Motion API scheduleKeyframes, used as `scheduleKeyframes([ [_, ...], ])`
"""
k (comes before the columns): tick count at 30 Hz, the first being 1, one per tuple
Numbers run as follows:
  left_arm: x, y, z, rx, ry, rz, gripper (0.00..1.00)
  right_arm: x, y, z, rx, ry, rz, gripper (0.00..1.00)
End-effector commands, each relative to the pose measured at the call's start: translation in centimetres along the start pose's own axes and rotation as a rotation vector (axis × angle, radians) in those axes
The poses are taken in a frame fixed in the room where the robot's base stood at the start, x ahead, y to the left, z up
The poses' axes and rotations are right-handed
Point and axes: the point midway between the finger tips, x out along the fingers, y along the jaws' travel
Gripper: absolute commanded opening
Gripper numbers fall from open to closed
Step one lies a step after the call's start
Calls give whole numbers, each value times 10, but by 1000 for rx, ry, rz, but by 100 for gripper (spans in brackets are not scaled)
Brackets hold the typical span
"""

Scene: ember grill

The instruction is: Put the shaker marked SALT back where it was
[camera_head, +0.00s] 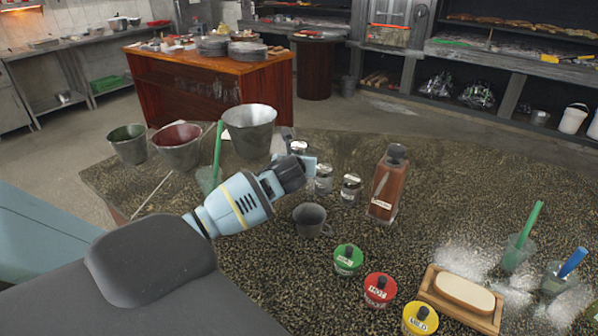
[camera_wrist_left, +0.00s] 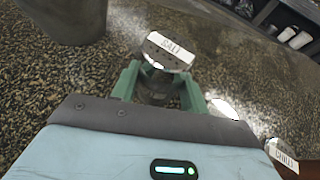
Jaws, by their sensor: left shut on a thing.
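My left gripper (camera_head: 298,163) is over the speckled counter, shut on a small glass shaker with a shiny metal top (camera_head: 299,147). In the left wrist view the green fingers (camera_wrist_left: 160,88) close on both sides of this shaker; its white label (camera_wrist_left: 170,48) shows small dark letters that look like SALT, turned over. I cannot tell whether its base touches the counter. Two similar shakers stand to the right, one close beside the gripper (camera_head: 323,178) and one further right (camera_head: 350,188). A labelled shaker also shows at lower right in the wrist view (camera_wrist_left: 283,155). My right gripper is not in view.
A metal bucket (camera_head: 249,130) stands just left of the gripper. A dark mug (camera_head: 310,220) is in front, and a wooden pepper mill (camera_head: 387,185) is to the right. Green (camera_head: 348,260), red and yellow lidded pots stand nearer. Bare counter lies behind the shakers.

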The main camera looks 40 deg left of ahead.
Motion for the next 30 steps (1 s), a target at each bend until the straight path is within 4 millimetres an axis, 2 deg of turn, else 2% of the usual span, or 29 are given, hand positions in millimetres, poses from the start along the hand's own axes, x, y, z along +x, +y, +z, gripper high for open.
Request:
scheduleKeyframes([
  [1,4,0,-11,2,7,2,28,0,-1,3,2,-6,-1,68],
  [6,14,0,-36,3,7,2,28,1,-2,10,5,-20,-3,68],
  [20,16,0,-41,0,2,1,28,1,-2,11,7,-22,-3,68],
  [21,16,0,-41,0,3,1,47,1,-2,11,7,-22,-3,68],
  [23,16,0,-41,0,3,1,54,1,-2,11,7,-21,-3,68],
  [30,16,0,-41,1,3,1,54,1,-2,11,6,-22,-3,68],
])
